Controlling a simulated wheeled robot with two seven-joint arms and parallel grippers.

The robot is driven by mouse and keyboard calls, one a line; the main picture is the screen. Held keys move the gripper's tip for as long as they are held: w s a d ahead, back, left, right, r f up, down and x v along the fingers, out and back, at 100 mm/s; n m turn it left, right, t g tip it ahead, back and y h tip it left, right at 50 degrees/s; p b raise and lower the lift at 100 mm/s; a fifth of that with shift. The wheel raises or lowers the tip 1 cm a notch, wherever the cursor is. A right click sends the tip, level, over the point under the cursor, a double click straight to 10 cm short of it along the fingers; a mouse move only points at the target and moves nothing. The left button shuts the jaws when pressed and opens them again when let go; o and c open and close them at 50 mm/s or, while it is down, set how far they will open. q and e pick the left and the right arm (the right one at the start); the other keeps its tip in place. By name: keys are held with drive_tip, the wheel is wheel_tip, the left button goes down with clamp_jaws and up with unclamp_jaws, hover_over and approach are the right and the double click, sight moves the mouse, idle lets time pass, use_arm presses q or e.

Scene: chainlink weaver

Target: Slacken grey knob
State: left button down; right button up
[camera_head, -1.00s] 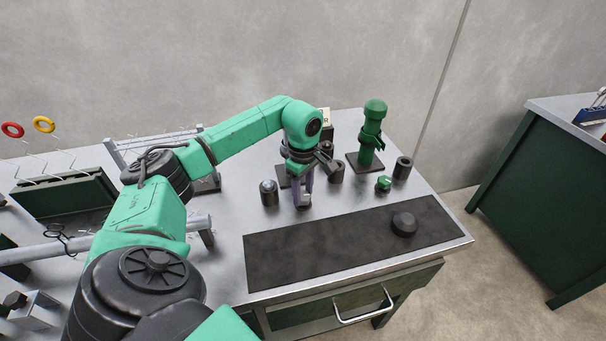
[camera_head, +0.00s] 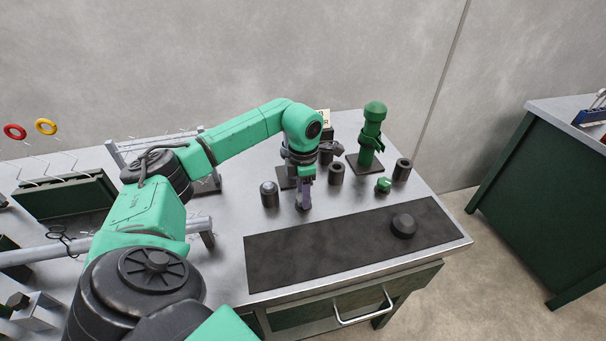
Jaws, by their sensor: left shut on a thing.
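My left gripper (camera_head: 304,202) points straight down at the table's middle. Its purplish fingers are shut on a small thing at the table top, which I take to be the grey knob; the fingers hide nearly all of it. A dark base plate (camera_head: 284,181) shows just behind the gripper, and my wrist hides what stands there. To the right, a green post (camera_head: 371,133) stands upright on its own dark plate, with a small green knob (camera_head: 383,185) in front of it. My right gripper is not in view.
Dark cylinders stand close by: one left of the gripper (camera_head: 269,194), one right (camera_head: 336,173), one farther right (camera_head: 402,169). A black mat (camera_head: 320,247) in front carries a dark round knob (camera_head: 403,225) and is otherwise clear.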

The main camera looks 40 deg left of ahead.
use_arm(q)
drive_tip(key=n, duration=0.7)
drive_tip(key=shift+w+r+p, duration=0.2)
drive_tip(key=shift+r+p, duration=0.05)
drive_tip(key=shift+p, duration=0.05)
drive_tip(key=n, duration=0.7)
drive_tip(key=shift+a+p, duration=0.1)
drive_tip(key=shift+p, duration=0.25)
drive_tip(key=shift+n, duration=0.3)
drive_tip(key=shift+c, duration=1.7)
unclamp_jaws()
drive_tip(key=shift+f, duration=0.1)
drive_tip(key=shift+s, duration=0.1)
